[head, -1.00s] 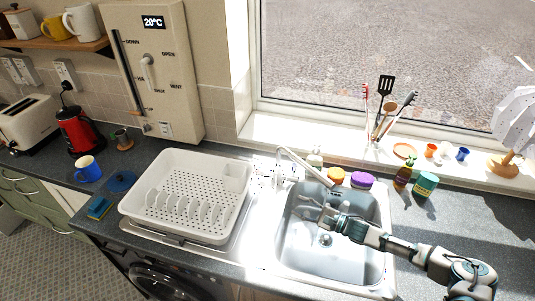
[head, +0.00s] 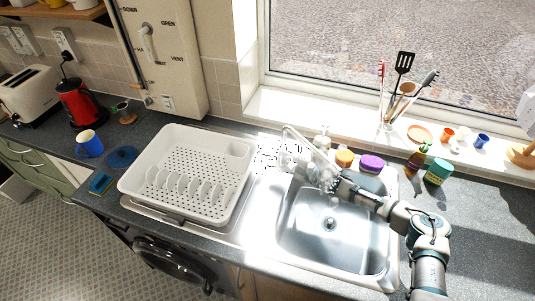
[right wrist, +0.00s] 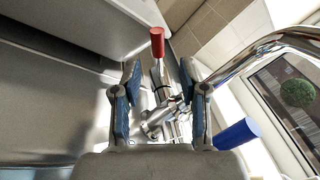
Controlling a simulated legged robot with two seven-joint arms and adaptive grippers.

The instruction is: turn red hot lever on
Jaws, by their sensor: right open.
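The red hot lever (right wrist: 157,42) shows in the right wrist view, beyond and between my fingertips, on a thin metal stem. The blue lever (right wrist: 235,133) is to the lower right, outside the right finger. The chrome tap spout (right wrist: 270,45) curves off to the right; it also shows over the sink in the head view (head: 306,147). My right gripper (right wrist: 158,72) is open, with its fingers on either side of the tap's metal body; I cannot tell whether they touch it. In the head view the right gripper (head: 328,181) is by the tap, and glare hides the levers. My left gripper is not in view.
The sink basin (head: 325,247) lies below my right arm. A white dish rack (head: 160,205) stands left of the tap. A purple sponge-like item (head: 372,163) and an amber bottle (head: 415,162) stand behind the sink.

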